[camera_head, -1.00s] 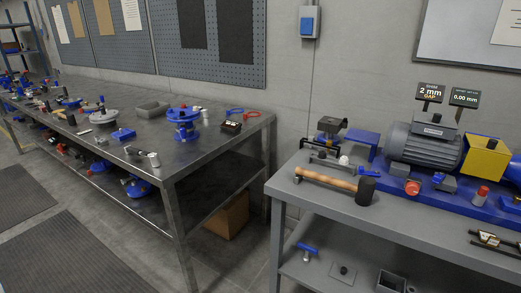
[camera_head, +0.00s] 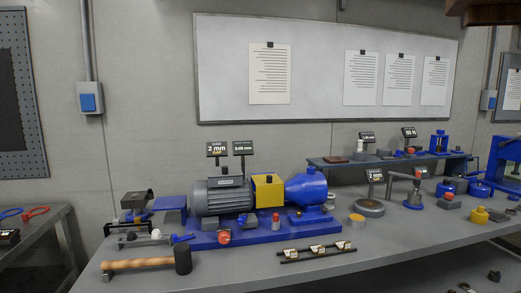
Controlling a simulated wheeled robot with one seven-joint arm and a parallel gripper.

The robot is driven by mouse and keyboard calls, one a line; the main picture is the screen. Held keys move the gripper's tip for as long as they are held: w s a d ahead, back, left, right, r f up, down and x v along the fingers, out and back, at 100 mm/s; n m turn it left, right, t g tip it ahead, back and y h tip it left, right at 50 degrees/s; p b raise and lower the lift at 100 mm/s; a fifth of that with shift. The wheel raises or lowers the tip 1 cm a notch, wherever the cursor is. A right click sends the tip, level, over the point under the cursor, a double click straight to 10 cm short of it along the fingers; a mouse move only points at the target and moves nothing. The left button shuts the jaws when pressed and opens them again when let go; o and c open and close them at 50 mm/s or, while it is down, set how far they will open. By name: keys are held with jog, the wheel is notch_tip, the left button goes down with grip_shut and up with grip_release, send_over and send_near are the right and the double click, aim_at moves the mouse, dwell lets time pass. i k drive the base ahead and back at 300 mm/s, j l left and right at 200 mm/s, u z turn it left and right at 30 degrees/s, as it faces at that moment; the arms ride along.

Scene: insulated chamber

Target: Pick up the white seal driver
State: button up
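I cannot single out the white seal driver with certainty. A small white upright piece (camera_head: 360,146) stands on the raised shelf at the back right. A small white rounded piece (camera_head: 156,234) sits on the bench among the tools left of the motor. Both are too small to identify surely. My gripper is not in view.
A grey bench (camera_head: 190,272) runs across the front, with a mallet (camera_head: 137,264), grey motor (camera_head: 222,197), blue pump (camera_head: 306,188) and a rack of small parts (camera_head: 315,251) on it. A raised shelf (camera_head: 330,163) stands behind. The bench's front strip is mostly clear.

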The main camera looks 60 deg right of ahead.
aim_at(360, 142)
jog(key=z, duration=2.2)
